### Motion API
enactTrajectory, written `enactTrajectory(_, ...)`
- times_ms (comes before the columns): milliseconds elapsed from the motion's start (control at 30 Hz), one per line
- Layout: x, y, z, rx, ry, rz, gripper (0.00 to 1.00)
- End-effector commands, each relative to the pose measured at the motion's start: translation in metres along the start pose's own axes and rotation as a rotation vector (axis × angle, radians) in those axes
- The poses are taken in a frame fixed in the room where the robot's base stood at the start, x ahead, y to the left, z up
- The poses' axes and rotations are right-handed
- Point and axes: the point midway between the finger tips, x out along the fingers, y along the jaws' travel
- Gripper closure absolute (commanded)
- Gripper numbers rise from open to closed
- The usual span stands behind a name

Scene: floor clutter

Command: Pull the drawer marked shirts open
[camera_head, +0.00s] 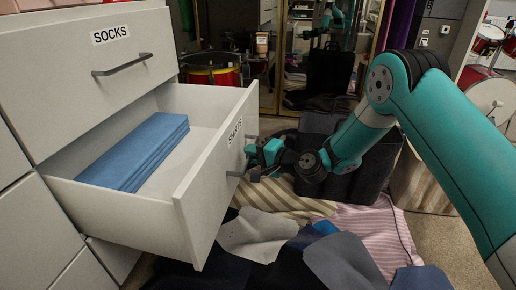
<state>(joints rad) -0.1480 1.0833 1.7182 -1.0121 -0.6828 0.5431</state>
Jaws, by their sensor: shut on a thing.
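The white drawer with a small, slanted label (235,132) stands well out of the cabinet. The label seems to read SHIRTS, but it is hard to make out at this angle. A stack of folded blue cloth (140,150) lies inside the open drawer (195,108). My gripper (251,163) is at the outer face of this drawer front, shut on its handle (238,173). The gripper and the steep angle hide much of the handle. My teal arm reaches in from the right.
Above is a shut drawer marked SOCKS (111,34) with a grey handle (122,65). Loose clothes (345,258) cover the floor below and in front of the open drawer. A dark fabric box (375,165) stands behind my arm, and a red drum (212,72) behind the drawer.

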Motion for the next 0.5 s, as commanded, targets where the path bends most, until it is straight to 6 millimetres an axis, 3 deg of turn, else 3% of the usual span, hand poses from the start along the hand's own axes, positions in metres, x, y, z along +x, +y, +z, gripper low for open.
enactTrajectory(33, 0.0006, 0.0024, 0.0092, 0.006, -0.022, 0.007, 1.00)
enactTrajectory(300, -0.0001, 0.0029, 0.0088, 0.007, -0.022, 0.008, 1.00)
enactTrajectory(333, -0.0002, 0.0030, 0.0088, 0.007, -0.022, 0.008, 0.83)
enactTrajectory(400, -0.0002, 0.0027, 0.0078, 0.007, -0.019, 0.007, 0.67)
enactTrajectory(500, -0.0003, 0.0022, 0.0060, 0.005, -0.015, 0.006, 0.63)
